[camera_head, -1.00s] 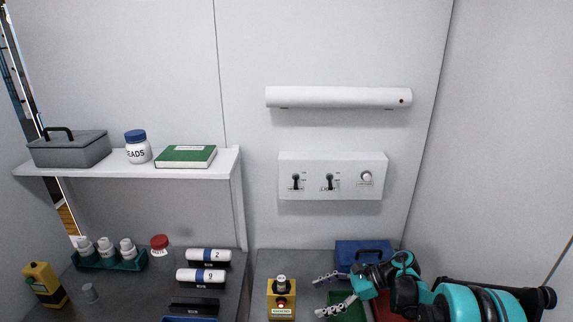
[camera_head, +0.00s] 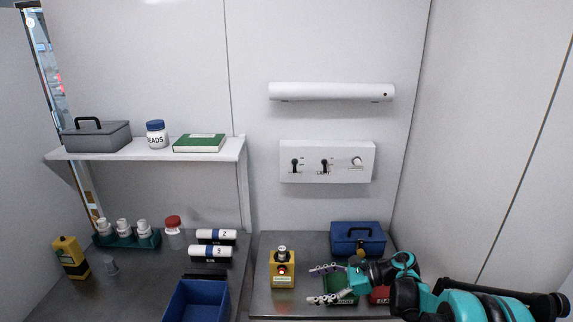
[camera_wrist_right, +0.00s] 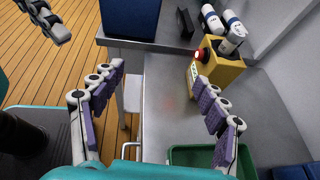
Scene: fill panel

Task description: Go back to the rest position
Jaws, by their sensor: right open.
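My right gripper (camera_head: 314,284) reaches in from the right over the right part of the bench, with its two jointed fingers spread and nothing between them. In the right wrist view its purple-padded fingers (camera_wrist_right: 158,95) stand wide apart above the grey bench, near the green bin (camera_wrist_right: 188,156). A yellow box with a red button (camera_head: 282,270) stands left of the fingers, apart from them. A grey jointed finger at the top left of the right wrist view looks like part of my left gripper (camera_wrist_right: 45,20); its jaw state cannot be told. My left arm is not in the head view.
A blue bin (camera_head: 196,299) sits at the bench's front. A blue toolbox (camera_head: 358,239) and a red bin (camera_head: 380,295) are near my right arm. White bottles stand in a teal rack (camera_head: 128,239). A shelf (camera_head: 150,150) and a switch panel (camera_head: 327,161) are above.

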